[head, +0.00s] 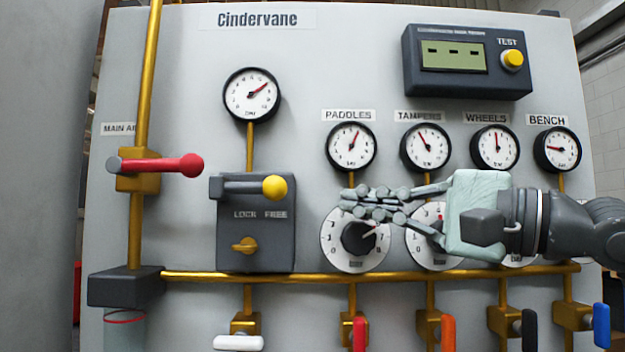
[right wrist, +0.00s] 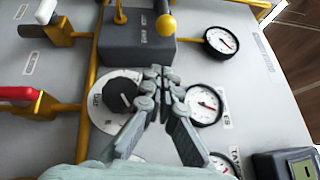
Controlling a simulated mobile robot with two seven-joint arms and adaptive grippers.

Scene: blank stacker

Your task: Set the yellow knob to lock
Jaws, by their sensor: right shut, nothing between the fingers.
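A dark grey box (head: 228,222) on the panel carries the labels LOCK on the left and FREE on the right. Above the labels is a grey lever with a yellow ball end (head: 274,187), which lies on the FREE side. Below them is a small yellow-brass winged knob (head: 244,246), its wings about level. In the right wrist view the box (right wrist: 135,48) and the yellow ball (right wrist: 166,25) are at the top. My right gripper (head: 348,201) is shut and empty, right of the box and in front of the PADDLES dial, apart from the ball. My left gripper is out of view.
A red-handled lever (head: 182,165) and vertical brass pipe are left of the box. The PADDLES dial (head: 335,257) is partly behind my fingers. Gauges run along the top, a horizontal brass pipe (head: 340,277) and coloured valve handles below.

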